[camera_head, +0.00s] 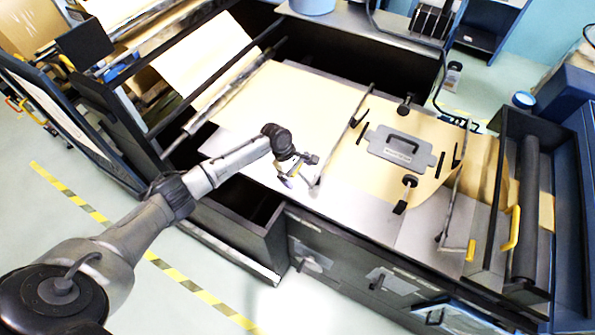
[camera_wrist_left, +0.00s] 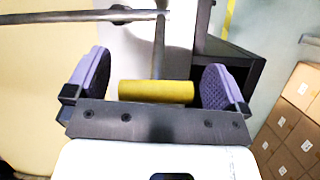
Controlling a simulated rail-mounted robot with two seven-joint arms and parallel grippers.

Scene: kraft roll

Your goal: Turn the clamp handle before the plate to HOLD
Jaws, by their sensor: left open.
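The plate (camera_head: 400,147) is a grey slab with a black handle, lying on the brown kraft sheet. To its left, a clamp bar (camera_head: 352,122) crosses the sheet; its lower end is near my left gripper (camera_head: 293,172). In the left wrist view, a yellow cylindrical grip (camera_wrist_left: 156,91) on a grey rod lies between the purple finger pads of my left gripper (camera_wrist_left: 156,86). The fingers are open, with visible gaps on both sides of the grip. A HOLD mark cannot be read. My right gripper is not in view.
Another bar with a yellow handle (camera_head: 470,250) stands right of the plate. Black knobs (camera_head: 410,181) sit near the plate. A dark roller (camera_head: 526,205) is at the far right. An open dark bay (camera_head: 247,198) lies below my left wrist. Cardboard boxes (camera_wrist_left: 292,115) show in the wrist view.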

